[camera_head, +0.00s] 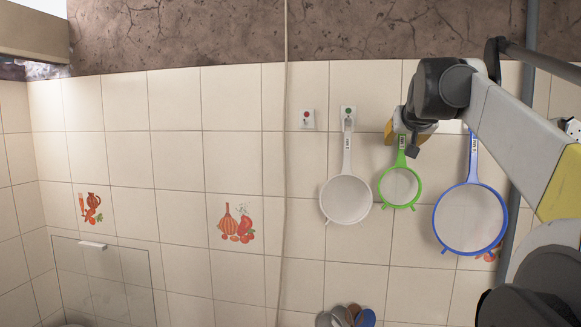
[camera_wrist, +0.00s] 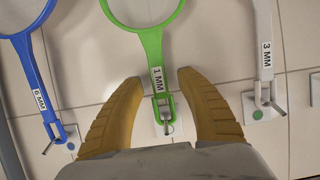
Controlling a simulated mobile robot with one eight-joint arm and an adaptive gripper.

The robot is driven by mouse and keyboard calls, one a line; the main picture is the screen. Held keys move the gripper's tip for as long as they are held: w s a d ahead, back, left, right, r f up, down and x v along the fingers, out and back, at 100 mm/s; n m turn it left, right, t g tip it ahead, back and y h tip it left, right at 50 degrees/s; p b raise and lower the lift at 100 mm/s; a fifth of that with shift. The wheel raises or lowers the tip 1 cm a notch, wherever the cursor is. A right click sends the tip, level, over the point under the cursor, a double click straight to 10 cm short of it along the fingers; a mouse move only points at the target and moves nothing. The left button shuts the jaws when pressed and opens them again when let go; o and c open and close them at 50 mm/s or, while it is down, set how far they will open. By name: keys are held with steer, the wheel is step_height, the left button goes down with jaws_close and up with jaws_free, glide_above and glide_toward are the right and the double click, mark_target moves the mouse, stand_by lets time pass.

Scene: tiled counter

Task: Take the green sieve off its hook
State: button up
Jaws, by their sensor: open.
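The green sieve (camera_head: 400,186) hangs on the tiled wall between a white sieve and a blue sieve. In the wrist view its green handle (camera_wrist: 154,48) carries a "1 MM" label, and its end loop sits on a metal hook (camera_wrist: 167,116). My gripper (camera_head: 408,132) is at the top of the green handle in the head view. In the wrist view its two yellow fingers (camera_wrist: 160,82) stand open, one on each side of the handle end and hook, with gaps on both sides. The gripper partly hides the hook in the head view.
The white sieve (camera_head: 346,199) hangs to the left, labelled "3 MM" in the wrist view. An empty hook plate (camera_head: 307,119) is further left. Several rounded coloured things (camera_head: 346,317) show below.

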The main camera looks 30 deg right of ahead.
steer(key=shift+x, duration=0.8)
steer(key=shift+s+a, duration=0.2)
jaws_close()
steer(key=shift+r, duration=0.1)
